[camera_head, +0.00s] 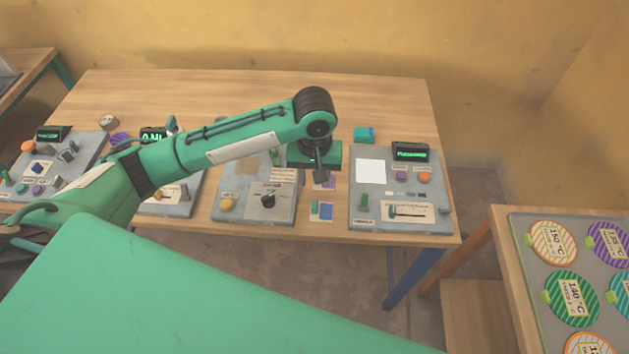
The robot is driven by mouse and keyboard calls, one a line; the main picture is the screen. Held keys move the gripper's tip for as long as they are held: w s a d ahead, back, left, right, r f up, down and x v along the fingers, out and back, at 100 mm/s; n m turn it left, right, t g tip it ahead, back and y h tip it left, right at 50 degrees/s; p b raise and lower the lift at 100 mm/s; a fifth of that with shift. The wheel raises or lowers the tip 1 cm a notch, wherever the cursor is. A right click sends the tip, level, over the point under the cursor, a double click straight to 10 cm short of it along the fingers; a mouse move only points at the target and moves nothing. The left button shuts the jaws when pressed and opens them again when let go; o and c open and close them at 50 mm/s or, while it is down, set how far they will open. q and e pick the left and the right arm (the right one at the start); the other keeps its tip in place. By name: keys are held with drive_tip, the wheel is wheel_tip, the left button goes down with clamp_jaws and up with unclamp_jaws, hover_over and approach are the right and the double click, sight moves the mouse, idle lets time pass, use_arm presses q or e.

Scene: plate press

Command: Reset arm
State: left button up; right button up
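My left arm comes in from the left and reaches over the table. My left gripper (319,172) hangs at its end, pointing down above the table between two grey control panels. Its fingers are small and dark, and I cannot tell whether they are open or shut. No object clearly shows in it. My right gripper is not in view.
The wooden table (390,95) carries several grey panels, with the right panel (436,180) beside my gripper. A teal block (364,135) lies behind it. At the right, a second table bears a board (522,262) with round temperature plates, including a green one (570,297).

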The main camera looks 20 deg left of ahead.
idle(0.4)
use_arm(q)
drive_tip(key=s+d+f+m+t+h, duration=0.2)
drive_tip(key=s+d+f+m+h, duration=0.25)
drive_tip(key=s, duration=0.45)
drive_tip(key=s+a+f+t+y, duration=0.2)
drive_tip(key=s+a+f+y, duration=0.2)
drive_tip(key=s+a, duration=0.8)
wheel_tip(320, 180, down, 30)
drive_tip(key=s+d+f+g, duration=0.1)
drive_tip(key=g, duration=0.1)
drive_tip(key=s+a+f+m+g, duration=0.1)
drive_tip(key=s+a+f, duration=0.2)
drive_tip(key=s+f, duration=1.6)
drive_tip(key=shift+s+a+f, duration=0.2)
drive_tip(key=shift+s+f, duration=0.1)
drive_tip(key=shift+f, duration=0.1)
drive_tip(key=shift+y, duration=0.25)
